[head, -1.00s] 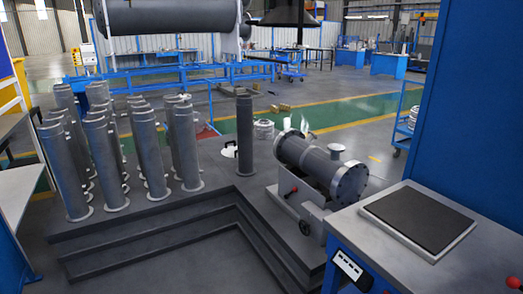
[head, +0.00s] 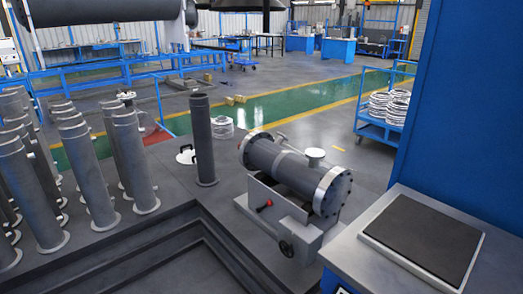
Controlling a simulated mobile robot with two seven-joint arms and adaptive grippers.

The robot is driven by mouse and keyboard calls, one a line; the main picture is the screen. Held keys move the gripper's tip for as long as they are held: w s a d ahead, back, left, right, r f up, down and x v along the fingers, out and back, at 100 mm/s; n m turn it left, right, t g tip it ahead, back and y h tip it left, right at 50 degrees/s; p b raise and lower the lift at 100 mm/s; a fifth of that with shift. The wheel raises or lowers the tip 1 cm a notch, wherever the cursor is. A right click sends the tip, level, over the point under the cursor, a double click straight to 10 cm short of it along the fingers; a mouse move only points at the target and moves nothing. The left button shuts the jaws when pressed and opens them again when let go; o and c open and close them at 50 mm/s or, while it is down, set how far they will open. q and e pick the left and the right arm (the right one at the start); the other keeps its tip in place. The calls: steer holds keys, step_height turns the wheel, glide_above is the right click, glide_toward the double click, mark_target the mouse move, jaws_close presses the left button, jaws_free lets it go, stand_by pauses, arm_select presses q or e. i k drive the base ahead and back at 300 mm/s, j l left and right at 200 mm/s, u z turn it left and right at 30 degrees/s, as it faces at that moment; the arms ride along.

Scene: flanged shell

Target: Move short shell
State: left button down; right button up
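A short grey shell (head: 287,168) lies on its side on a grey stand (head: 272,215), right of the middle in the head view. It has a bolted silver flange at each end and a nozzle (head: 315,157) on top. A plain dark tube (head: 203,142) stands upright on the dark platform to its left. Several tall flanged shells (head: 88,170) stand upright in rows at the left. Neither of my grippers shows in the head view.
A blue bench with a dark-topped plate (head: 423,238) and a tall blue panel (head: 470,120) fill the right. The platform (head: 150,235) has stepped edges in front. A blue cart with white rings (head: 388,107) stands behind. Open floor and a green walkway (head: 275,100) lie beyond.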

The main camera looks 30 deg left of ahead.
mark_target(199, 105)
steer(key=i+j+z, duration=0.1)
steer(key=j, duration=0.35)
steer(key=i+j+z, duration=0.1)
steer(key=j, duration=0.35)
steer(key=i+j, duration=0.2)
steer(key=j, duration=0.3)
steer(key=i+j+z, duration=0.15)
steer(key=j, duration=0.3)
steer(key=i+j+z, duration=0.1)
steer(key=j, duration=0.4)
